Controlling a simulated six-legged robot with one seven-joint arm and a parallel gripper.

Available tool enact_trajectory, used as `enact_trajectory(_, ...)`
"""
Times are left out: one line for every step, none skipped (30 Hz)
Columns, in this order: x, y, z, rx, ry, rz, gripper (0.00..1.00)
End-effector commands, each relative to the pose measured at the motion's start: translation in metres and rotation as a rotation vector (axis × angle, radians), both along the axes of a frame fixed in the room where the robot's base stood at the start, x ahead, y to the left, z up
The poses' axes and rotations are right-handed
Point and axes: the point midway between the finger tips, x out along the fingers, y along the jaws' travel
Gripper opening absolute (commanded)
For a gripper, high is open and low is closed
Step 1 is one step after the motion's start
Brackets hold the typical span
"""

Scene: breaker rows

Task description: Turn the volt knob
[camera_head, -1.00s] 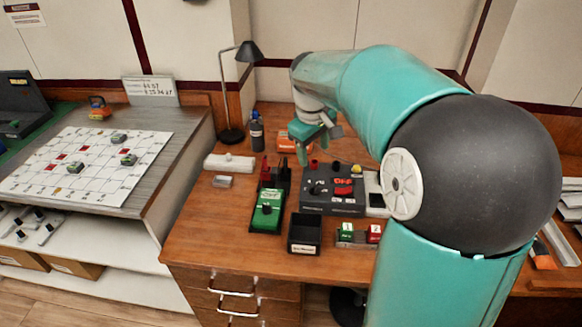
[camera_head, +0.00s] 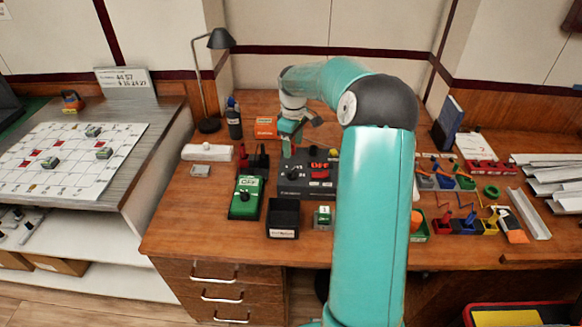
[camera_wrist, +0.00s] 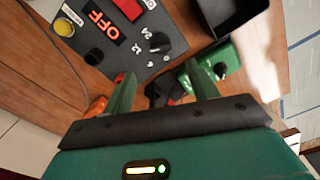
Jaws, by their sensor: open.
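The dark grey panel (camera_head: 308,191) stands on the wooden desk, with a lit red OFF display (camera_wrist: 102,23) and a red switch (camera_wrist: 128,8). A black knob with number marks around it (camera_wrist: 159,42), likely the volt knob, sits on the panel; in the head view it is small (camera_head: 292,174). Another black knob (camera_wrist: 93,56) is near the panel's edge. My gripper (camera_wrist: 160,72) is open and empty, its green fingers apart, with the marked knob beyond the gap between their tips. In the head view my gripper (camera_head: 291,142) is above the panel's back left corner.
A green OFF box (camera_head: 246,197) and an open black bin (camera_head: 283,217) stand close to the panel. A bottle (camera_head: 233,120), a lamp (camera_head: 210,124) and an orange box (camera_head: 265,127) are behind. Coloured parts (camera_head: 450,182) lie to the right.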

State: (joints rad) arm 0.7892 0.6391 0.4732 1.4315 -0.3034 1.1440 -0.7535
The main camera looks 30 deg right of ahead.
Motion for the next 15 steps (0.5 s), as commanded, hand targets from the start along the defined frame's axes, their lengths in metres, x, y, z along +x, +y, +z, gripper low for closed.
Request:
enact_trajectory(-0.001,0.0,-0.011,0.002,0.003,0.0,0.59)
enact_trajectory(-0.001,0.0,-0.017,0.002,0.003,0.001,0.59)
enact_trajectory(0.0,0.001,-0.026,0.003,0.004,0.001,0.59)
enact_trajectory(0.0,0.001,-0.031,0.002,0.002,0.002,0.59)
enact_trajectory(0.0,0.001,-0.037,0.002,0.003,0.002,0.59)
enact_trajectory(0.0,0.001,-0.045,0.002,0.003,0.003,0.59)
enact_trajectory(0.0,0.002,-0.051,0.002,0.002,0.002,0.59)
enact_trajectory(0.0,0.002,-0.057,0.002,0.002,0.002,0.59)
enact_trajectory(0.0,0.002,-0.064,0.001,0.002,0.003,0.59)
enact_trajectory(0.001,0.002,-0.07,0.001,0.002,0.004,0.59)
enact_trajectory(0.001,0.002,-0.075,0.001,0.002,0.005,0.59)
enact_trajectory(0.001,0.002,-0.08,0.001,0.002,0.005,0.59)
enact_trajectory(0.001,0.002,-0.084,0.001,0.0,0.004,0.59)
enact_trajectory(0.001,0.003,-0.088,0.001,0.0,0.005,0.59)
enact_trajectory(0.001,0.002,-0.092,0.0,0.001,0.005,0.59)
